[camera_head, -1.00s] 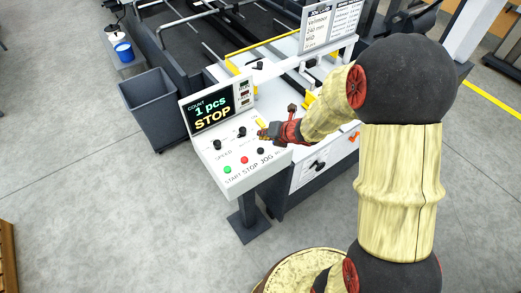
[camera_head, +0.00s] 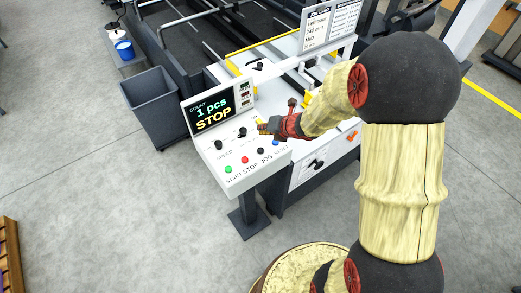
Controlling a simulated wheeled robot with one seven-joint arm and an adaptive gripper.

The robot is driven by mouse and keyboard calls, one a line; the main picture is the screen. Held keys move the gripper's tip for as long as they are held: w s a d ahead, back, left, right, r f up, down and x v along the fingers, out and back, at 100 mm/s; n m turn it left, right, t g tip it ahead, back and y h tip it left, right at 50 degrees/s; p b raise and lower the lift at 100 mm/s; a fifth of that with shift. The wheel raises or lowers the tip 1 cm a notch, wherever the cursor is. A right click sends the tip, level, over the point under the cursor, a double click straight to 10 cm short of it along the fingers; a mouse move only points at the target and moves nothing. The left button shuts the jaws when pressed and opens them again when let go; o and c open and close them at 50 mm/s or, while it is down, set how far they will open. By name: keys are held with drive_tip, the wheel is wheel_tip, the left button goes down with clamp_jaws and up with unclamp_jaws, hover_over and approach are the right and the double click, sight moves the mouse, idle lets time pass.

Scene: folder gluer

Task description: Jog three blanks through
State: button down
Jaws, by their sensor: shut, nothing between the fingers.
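The control console (camera_head: 214,156) stands on a post in front of the folder gluer. Its display (camera_head: 209,109) reads "COUNT 1 pcs" and "STOP". Along its front edge are the green START button (camera_head: 228,169), the red STOP button (camera_head: 245,160), the black JOG button (camera_head: 261,151) and the blue RESET button (camera_head: 276,143). My gripper (camera_head: 262,128) is shut and empty, above the console's right part, behind the JOG and RESET buttons and apart from them as far as I can tell. I cannot make out any blank.
A dark grey bin (camera_head: 160,107) stands left of the console. A blue bucket (camera_head: 124,50) is at the upper left. The machine's job card (camera_head: 316,29) hangs at the top. The floor in front of the console is clear.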

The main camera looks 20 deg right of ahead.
sight(262, 149)
drive_tip(key=shift+f+b, duration=3.75)
drive_tip(key=shift+f, duration=0.55)
drive_tip(key=shift+f, duration=0.15)
drive_tip(key=shift+f+b, duration=0.25)
drive_tip(key=shift+b, duration=0.15)
drive_tip(key=shift+f+b, duration=0.4)
drive_tip(key=shift+f, duration=0.1)
drive_tip(key=shift+r, duration=0.15)
drive_tip(key=shift+r+p, duration=0.8)
drive_tip(key=shift+r+p, duration=2.2)
drive_tip(key=shift+r, duration=0.25)
